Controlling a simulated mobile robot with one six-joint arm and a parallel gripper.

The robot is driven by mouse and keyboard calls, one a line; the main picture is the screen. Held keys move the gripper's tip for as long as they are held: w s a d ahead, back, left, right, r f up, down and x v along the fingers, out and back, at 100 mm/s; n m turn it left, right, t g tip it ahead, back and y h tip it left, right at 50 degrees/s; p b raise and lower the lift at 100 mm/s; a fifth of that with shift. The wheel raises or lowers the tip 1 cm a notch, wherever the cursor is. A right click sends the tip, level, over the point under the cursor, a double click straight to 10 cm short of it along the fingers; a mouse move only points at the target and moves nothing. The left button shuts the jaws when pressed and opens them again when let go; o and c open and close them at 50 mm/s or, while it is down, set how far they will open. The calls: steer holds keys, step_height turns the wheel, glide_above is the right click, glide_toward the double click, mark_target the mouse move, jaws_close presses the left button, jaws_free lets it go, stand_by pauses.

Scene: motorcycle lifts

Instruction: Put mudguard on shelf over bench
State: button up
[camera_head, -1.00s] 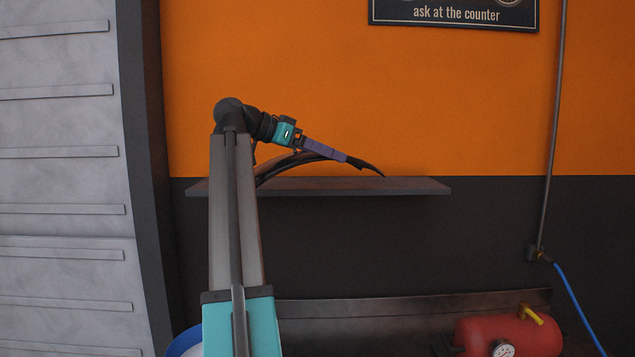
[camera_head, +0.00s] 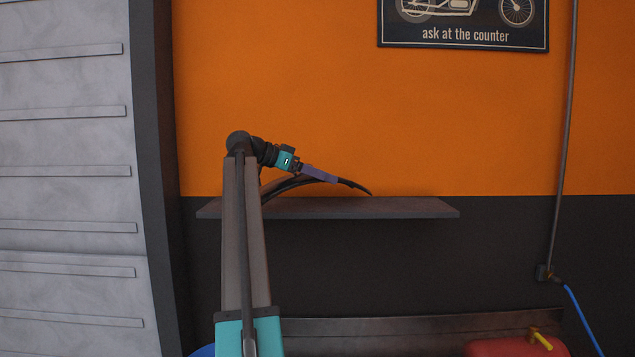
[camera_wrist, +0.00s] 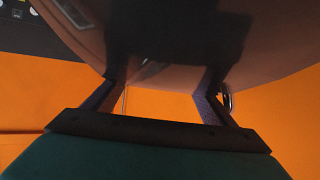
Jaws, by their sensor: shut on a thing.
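The mudguard (camera_head: 278,187) is a dark, curved strip, arched over the left half of the shelf (camera_head: 400,208) in the head view. Its right tip points down close to the shelf surface. Whether its lower edges touch the shelf I cannot tell. My gripper (camera_head: 336,178) comes from the left and is shut on the mudguard near its top right part. In the wrist view the mudguard (camera_wrist: 180,75) fills the upper middle between the fingers of my gripper (camera_wrist: 165,90). Part of the mudguard's left end is hidden behind my arm.
The right half of the shelf is bare. Below it are a bench back edge (camera_head: 420,328) and a red tank (camera_head: 515,348). A sign (camera_head: 463,22) hangs above on the orange wall. A pipe with a blue hose (camera_head: 582,318) is at right, a ribbed grey panel (camera_head: 65,180) at left.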

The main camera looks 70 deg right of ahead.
steer(key=shift+w+d, duration=0.45)
steer(key=shift+d, duration=0.15)
steer(key=shift+d, duration=0.1)
steer(key=shift+w+d+p, duration=0.35)
steer(key=shift+d+p, duration=0.05)
steer(key=shift+f+p, duration=0.7)
steer(key=shift+f, duration=1.1)
steer(key=shift+f, duration=0.1)
steer(key=o, duration=1.7)
steer(key=shift+w, duration=0.1)
